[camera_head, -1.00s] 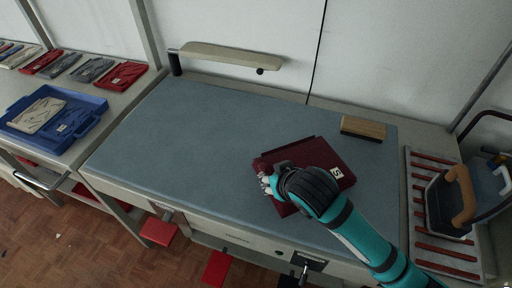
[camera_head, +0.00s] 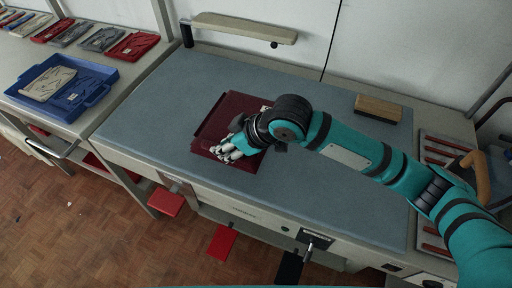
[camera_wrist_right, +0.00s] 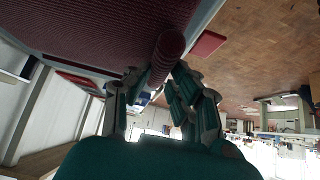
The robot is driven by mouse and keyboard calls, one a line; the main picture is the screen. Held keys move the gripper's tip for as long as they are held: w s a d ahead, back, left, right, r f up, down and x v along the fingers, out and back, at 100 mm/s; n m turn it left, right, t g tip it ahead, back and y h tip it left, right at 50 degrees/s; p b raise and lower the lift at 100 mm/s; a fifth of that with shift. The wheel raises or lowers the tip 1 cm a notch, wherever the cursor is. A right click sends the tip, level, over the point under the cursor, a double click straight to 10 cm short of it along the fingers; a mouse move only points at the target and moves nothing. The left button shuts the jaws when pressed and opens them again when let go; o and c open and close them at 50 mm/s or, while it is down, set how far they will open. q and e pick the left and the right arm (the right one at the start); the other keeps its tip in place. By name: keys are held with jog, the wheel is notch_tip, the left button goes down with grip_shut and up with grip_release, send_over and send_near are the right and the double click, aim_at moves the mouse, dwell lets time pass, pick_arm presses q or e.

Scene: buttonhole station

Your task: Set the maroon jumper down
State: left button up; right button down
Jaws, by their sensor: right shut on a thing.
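The maroon jumper (camera_head: 216,128), folded into a flat rectangle with a small white tag, is over the left-middle part of the blue-grey padded table (camera_head: 150,112). My right gripper (camera_head: 229,151) is at the jumper's front edge. In the right wrist view the fingers (camera_wrist_right: 160,90) are shut on a rolled edge of the maroon jumper (camera_wrist_right: 100,30), whose knit fills the upper left. I cannot tell whether the jumper touches the table. My left gripper does not show.
A wooden-backed brush (camera_head: 378,107) lies at the back right. An iron with a tan handle (camera_head: 476,163) stands on a rack at the right. A sleeve arm (camera_head: 240,27) overhangs the back. A blue tray (camera_head: 90,99) with folded garments is at the left.

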aim_at(258, 156)
jog(key=d, duration=0.2)
jog(key=d+p, duration=0.1)
jog(key=d, duration=0.4)
jog(key=shift+f, duration=0.35)
notch_tip(258, 156, down, 3)
jog(key=shift+p, duration=0.65)
jog(key=shift+f, duration=0.25)
jog(key=c, duration=1.2)
grip_release()
jog(key=shift+o, duration=0.2)
jog(key=b+v, duration=0.1)
jog(key=v, duration=1.1)
